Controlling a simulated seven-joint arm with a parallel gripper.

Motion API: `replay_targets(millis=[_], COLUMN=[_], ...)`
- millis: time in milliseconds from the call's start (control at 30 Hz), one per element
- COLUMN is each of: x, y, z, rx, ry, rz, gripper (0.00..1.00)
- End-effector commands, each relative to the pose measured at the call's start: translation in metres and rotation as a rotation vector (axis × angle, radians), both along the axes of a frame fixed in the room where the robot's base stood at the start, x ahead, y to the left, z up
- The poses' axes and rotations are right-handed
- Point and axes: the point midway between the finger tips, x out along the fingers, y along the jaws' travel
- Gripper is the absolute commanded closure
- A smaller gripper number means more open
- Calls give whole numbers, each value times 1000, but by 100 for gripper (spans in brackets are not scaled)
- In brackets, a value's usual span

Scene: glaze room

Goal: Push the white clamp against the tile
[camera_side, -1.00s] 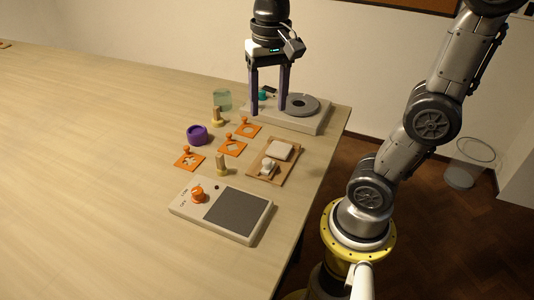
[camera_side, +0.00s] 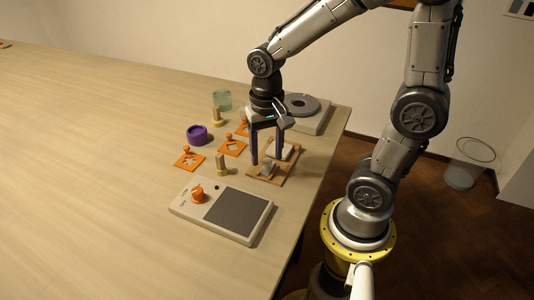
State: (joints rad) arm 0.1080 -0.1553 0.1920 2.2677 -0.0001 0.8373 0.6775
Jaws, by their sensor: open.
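The white clamp (camera_side: 267,169) sits on the near part of a brown wooden board (camera_side: 278,180). The pale square tile (camera_side: 289,152) lies on the same board behind it, partly hidden by a finger. My gripper (camera_side: 266,161) is open and points down over the board. One purple finger is at the board's left side and the other is between the clamp and the tile in the picture. I cannot tell whether either finger touches the clamp.
Orange stencils (camera_side: 233,147), a purple bowl (camera_side: 197,135), yellow-based stamps (camera_side: 221,165) and a glass jar (camera_side: 223,99) stand to the left. A panel with an orange knob (camera_side: 198,194) lies in front. A wheel unit (camera_side: 302,104) is behind.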

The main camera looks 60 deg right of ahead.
Motion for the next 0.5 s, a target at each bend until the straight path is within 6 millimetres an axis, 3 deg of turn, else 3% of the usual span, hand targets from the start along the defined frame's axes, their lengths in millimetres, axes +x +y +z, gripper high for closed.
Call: replay_targets(millis=[367,400,500], x=[0,0,0], y=[0,0,0], z=[-8,-7,-7], rx=[0,0,0], ry=[0,0,0], rz=[0,0,0], gripper=[41,43,61])
